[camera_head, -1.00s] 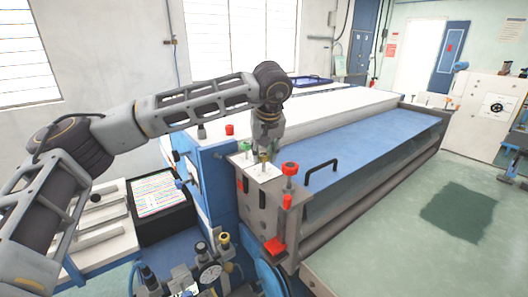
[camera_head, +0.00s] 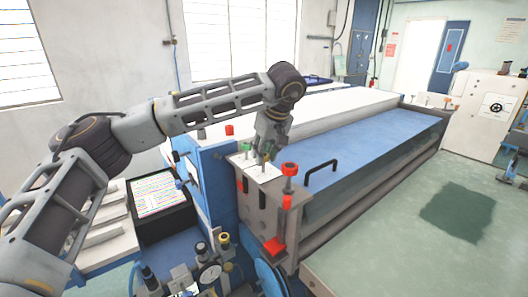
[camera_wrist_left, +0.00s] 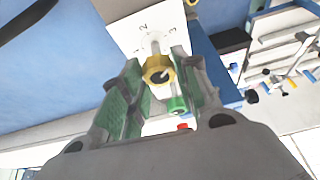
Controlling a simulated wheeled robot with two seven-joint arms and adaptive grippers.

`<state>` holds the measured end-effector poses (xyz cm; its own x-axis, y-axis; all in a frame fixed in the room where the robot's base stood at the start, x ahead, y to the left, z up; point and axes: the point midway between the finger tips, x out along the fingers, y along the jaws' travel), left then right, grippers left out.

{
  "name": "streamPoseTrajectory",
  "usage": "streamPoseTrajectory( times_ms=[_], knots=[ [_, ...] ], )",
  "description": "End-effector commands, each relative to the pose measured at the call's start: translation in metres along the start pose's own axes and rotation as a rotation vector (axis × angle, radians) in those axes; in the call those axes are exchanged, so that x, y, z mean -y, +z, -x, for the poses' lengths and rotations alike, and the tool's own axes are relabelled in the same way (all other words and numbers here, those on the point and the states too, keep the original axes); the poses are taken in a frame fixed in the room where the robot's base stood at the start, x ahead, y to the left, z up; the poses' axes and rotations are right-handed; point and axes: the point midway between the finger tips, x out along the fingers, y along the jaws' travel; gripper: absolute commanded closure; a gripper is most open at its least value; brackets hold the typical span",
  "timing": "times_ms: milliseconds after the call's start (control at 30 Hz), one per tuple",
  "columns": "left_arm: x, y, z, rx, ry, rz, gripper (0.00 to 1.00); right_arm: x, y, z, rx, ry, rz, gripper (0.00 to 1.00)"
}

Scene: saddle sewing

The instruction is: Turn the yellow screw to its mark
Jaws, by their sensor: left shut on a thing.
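The yellow screw (camera_wrist_left: 158,70) sits between the green-padded fingers of my left gripper (camera_wrist_left: 155,88) in the left wrist view. The gripper is shut on it from both sides. A white dial plate (camera_wrist_left: 148,22) with printed numbers, 2 and 3 readable, lies behind the screw. A green screw (camera_wrist_left: 177,104) stands close to the right-hand finger. In the head view my left gripper (camera_head: 268,152) points down over the white plate (camera_head: 262,173), and the yellow screw is mostly hidden there. I cannot make out the screw's mark. My right gripper is in neither view.
A red knob (camera_head: 290,170) on a post stands just right of the plate. A black handle (camera_head: 320,175) rises from the blue machine bed (camera_head: 375,140). A gauge (camera_head: 209,272) and a yellow-topped knob (camera_head: 223,239) sit below.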

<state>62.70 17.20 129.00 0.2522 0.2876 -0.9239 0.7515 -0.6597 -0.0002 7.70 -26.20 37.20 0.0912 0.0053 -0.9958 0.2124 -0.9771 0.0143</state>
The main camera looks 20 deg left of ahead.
Motion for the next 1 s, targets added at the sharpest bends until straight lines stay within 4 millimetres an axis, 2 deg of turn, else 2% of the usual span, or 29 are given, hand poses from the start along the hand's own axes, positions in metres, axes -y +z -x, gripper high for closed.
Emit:
streamPoseTrajectory(
  times_ms=[367, 1000],
  knots=[
    [-0.002, -0.001, 0.002, 0.0, -0.128, 0.307, 0.93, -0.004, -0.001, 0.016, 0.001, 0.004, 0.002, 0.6],
    [-0.004, -0.003, 0.002, 0.0, -0.325, 0.785, 0.93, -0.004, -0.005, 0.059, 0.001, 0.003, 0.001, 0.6]
  ],
)
